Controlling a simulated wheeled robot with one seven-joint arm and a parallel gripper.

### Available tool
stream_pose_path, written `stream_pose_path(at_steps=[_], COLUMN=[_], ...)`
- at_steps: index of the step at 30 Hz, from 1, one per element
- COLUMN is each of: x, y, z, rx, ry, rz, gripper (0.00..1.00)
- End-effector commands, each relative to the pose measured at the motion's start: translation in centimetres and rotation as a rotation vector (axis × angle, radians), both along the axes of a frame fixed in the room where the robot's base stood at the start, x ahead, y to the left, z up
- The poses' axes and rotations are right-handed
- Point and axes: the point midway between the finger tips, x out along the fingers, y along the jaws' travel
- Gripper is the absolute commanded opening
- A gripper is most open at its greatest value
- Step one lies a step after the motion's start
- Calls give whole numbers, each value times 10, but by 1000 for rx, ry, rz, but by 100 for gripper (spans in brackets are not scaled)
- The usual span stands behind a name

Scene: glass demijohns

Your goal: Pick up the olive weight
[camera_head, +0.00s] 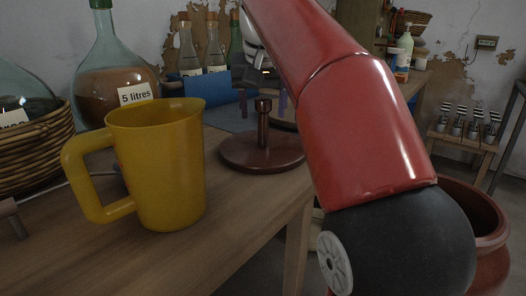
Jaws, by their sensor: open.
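I cannot make out an olive weight in the head view; it may be hidden behind my red arm or too small to tell. My gripper (262,76) is at the top centre, partly covered by my arm. It is open, with nothing visible in it, above the far part of the table near a blue-grey mat (226,119). A small grey upright piece (243,103) and a purple one (283,101) stand below it.
A yellow jug (160,170) stands in front on the wooden table (245,215). A dark red round stand with a post (262,150) is behind it. A labelled glass demijohn (112,75), a wicker basket (40,150) and bottles (214,50) crowd the left and back.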

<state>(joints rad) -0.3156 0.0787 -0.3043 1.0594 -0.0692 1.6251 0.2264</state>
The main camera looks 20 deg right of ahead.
Motion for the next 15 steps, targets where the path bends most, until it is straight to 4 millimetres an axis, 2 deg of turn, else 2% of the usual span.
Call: stream_pose_path(at_steps=[3,10,15], x=[3,3,3], y=[-1,-1,-1], z=[-8,-8,-8], rx=[0,0,0], ry=[0,0,0], rz=[1,1,1], gripper=[56,55,32])
